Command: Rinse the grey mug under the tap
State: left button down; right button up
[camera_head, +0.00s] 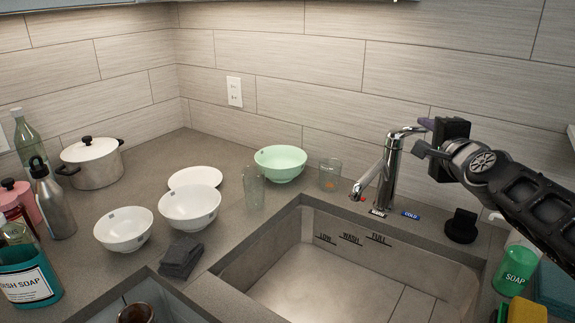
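The chrome tap (390,175) stands behind the sink, its spout tipped down to the left over the basin's back edge. I see no water running from it. My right gripper (423,136) is at the tap's top lever (405,131), with its two fingertips apart, one above and one below the lever's end. I cannot tell whether they touch it. I cannot make out a grey mug. The large sink basin (300,280) looks empty in its visible part. A dark round rim (135,313) shows at the bottom edge in the left basin. My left gripper is out of view.
Two clear glasses (254,187) (330,175), a green bowl (281,163), white bowls (190,207), a plate (196,178) and a grey cloth (181,257) sit left of the tap. A pot (92,165) and bottles stand far left. Green soap (514,270) stands at right.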

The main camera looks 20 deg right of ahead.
jog(key=b+x, duration=0.1)
jog(key=x, duration=0.6)
jog(key=shift+w, duration=0.2)
jog(key=shift+d+f, duration=0.1)
jog(key=shift+c, duration=0.5)
grip_shut()
dwell(0.5)
